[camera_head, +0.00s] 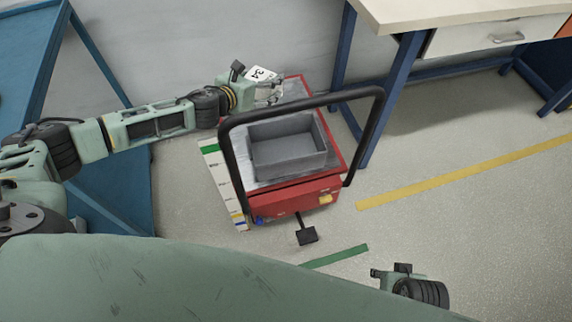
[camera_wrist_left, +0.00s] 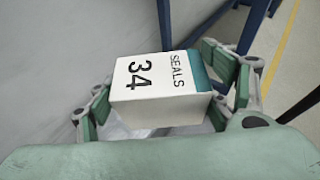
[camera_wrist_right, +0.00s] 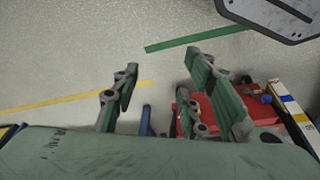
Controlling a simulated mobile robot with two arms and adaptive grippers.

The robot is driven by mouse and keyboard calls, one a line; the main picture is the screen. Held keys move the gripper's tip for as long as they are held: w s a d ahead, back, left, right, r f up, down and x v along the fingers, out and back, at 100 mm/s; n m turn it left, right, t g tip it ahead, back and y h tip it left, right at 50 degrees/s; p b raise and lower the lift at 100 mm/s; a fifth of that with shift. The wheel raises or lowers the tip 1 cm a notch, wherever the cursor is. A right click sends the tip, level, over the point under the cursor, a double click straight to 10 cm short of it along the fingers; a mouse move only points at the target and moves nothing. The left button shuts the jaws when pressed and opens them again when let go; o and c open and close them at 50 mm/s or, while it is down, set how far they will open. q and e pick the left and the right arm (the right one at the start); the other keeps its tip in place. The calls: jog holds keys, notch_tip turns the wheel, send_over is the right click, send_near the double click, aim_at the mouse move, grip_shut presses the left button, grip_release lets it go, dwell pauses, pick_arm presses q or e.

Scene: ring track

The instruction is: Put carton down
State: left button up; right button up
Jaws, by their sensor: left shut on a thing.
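The carton (camera_wrist_left: 150,85) is a white box with a teal band, marked "SEALS" and "34". It also shows in the head view (camera_head: 262,74), at the back of the red cart. My left gripper (camera_head: 268,90) is shut on it; in the left wrist view the fingers (camera_wrist_left: 165,95) press its two sides. The carton is over or at the cart's back end; I cannot tell if it touches the cart's top. My right gripper (camera_wrist_right: 160,85) has its fingers apart with nothing between them, low near the front of the view.
The red cart (camera_head: 290,198) carries a grey open bin (camera_head: 290,165), which looks empty, and has a black handle frame (camera_head: 300,103). A white-topped table (camera_head: 450,15) with blue legs stands at right. Blue structure (camera_head: 110,180) is at left. Floor at right is clear.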

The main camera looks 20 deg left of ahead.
jog(key=b+v, duration=0.5)
jog(key=b, duration=0.2)
jog(key=w+a+r+t+y+b, duration=0.1)
jog(key=w+a+r+t+b, duration=0.1)
jog(key=w+r+t, duration=0.35)
jog(key=w+a+r+t+y+b, duration=0.1)
jog(key=w+a+r+t+b, duration=0.15)
jog(key=w, duration=0.65)
pick_arm(q)
notch_tip(320, 180, down, 19)
jog(key=b, duration=0.1)
pick_arm(e)
jog(key=w+a+r+t+y, duration=0.1)
jog(key=w+a+r+t, duration=0.1)
jog(key=r+t, duration=0.4)
jog(key=shift+w+a+r+n+t+y, duration=0.2)
jog(key=shift+w+r+n+t+y, duration=0.4)
jog(key=shift+r, duration=1.4)
jog(key=shift+w+r, duration=0.1)
jog(key=shift+w, duration=0.05)
